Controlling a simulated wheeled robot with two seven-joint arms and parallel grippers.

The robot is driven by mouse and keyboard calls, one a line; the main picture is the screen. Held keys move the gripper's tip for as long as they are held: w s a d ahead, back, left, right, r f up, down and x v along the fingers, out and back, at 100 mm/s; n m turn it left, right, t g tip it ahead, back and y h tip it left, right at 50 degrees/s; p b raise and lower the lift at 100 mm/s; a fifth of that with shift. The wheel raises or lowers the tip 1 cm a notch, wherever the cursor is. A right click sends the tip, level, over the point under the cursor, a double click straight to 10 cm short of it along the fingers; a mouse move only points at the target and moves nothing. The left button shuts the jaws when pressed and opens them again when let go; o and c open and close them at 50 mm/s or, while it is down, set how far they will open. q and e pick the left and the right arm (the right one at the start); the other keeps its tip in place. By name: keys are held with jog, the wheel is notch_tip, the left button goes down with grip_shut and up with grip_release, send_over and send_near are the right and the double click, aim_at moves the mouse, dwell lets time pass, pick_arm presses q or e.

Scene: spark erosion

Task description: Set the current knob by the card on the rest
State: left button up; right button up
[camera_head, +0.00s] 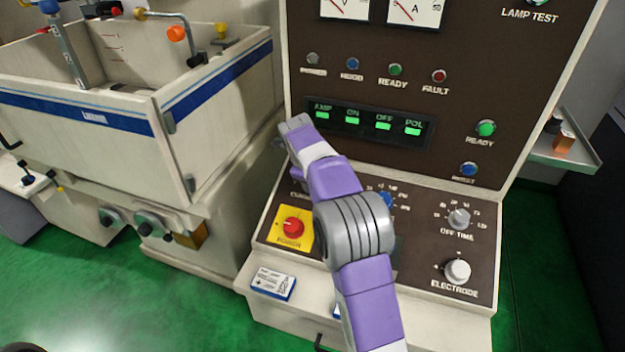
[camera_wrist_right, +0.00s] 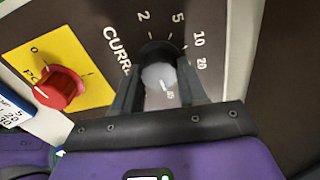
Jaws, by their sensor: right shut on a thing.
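The current knob (camera_wrist_right: 157,76) is light grey and sits between the fingers of my right gripper (camera_wrist_right: 159,62) in the right wrist view. The gripper is shut on it. The scale around it shows 2, 5, 10 and 20, with another small figure by the knob; its pointer cannot be made out. In the head view my right arm hides this knob and the gripper. A white and blue card (camera_head: 273,283) lies on the ledge at the panel's lower left; its print is too small to read. A card edge (camera_wrist_right: 14,117) shows at the left of the wrist view. My left gripper is out of view.
A red knob on a yellow plate (camera_head: 293,226) is left of my arm; it also shows in the wrist view (camera_wrist_right: 60,89). A blue knob (camera_head: 387,201), the off time knob (camera_head: 459,219) and the electrode knob (camera_head: 457,270) are to the right. A tank (camera_head: 130,120) stands at left.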

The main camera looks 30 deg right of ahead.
aim_at(308, 198)
jog(key=shift+m, duration=0.5)
jog(key=o, duration=1.1)
jog(key=shift+c, duration=0.2)
jog(key=p+v, duration=0.1)
jog(key=v, duration=0.6)
jog(key=shift+r, duration=0.3)
jog(key=shift+a, duration=0.1)
